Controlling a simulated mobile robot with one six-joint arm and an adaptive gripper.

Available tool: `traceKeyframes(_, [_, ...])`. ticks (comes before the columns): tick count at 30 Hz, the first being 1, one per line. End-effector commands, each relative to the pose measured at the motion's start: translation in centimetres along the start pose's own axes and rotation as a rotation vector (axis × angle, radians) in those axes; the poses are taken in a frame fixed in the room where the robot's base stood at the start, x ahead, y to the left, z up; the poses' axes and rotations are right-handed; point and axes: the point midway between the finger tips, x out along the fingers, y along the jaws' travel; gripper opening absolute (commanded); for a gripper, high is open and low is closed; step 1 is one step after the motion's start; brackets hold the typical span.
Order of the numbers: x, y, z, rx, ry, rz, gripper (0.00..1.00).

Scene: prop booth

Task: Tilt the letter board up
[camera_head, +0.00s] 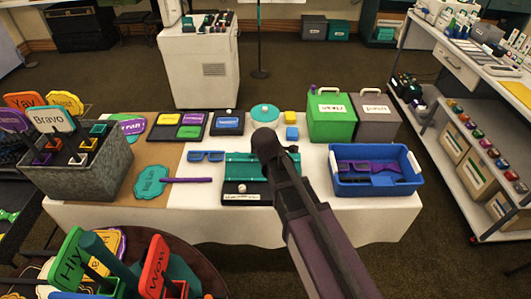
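What looks like the letter board is a teal panel (240,167) lying low on a black base (262,190) at the front middle of the white table. A small white knob and a white label strip with dark lettering show on the base's front part. My gripper (267,143) is dark and sits over the panel's far right part, with my arm coming in from the lower right.
A blue bin (375,184) with purple glasses stands right of my arm. Green (331,116) and grey (377,117) boxes stand behind it. Blue glasses (206,156) and a teal paddle sign (152,181) lie to the left. A round teal box (265,112) stands just behind my gripper.

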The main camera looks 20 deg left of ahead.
Motion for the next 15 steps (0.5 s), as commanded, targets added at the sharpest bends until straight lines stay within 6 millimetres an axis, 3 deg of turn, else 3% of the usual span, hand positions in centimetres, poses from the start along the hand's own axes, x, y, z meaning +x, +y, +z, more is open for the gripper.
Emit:
traceKeyframes(5, [-0.09, -0.62, 0.09, 0.000, -0.002, -0.015, 0.00])
traceKeyframes(6, [-0.09, -0.63, 0.08, 0.000, -0.002, -0.015, 0.25])
traceKeyframes(9, [-0.07, -0.58, 0.04, 0.000, -0.001, -0.014, 0.51])
traceKeyframes(15, [-0.04, -0.42, -0.06, -0.001, 0.000, -0.012, 0.51])
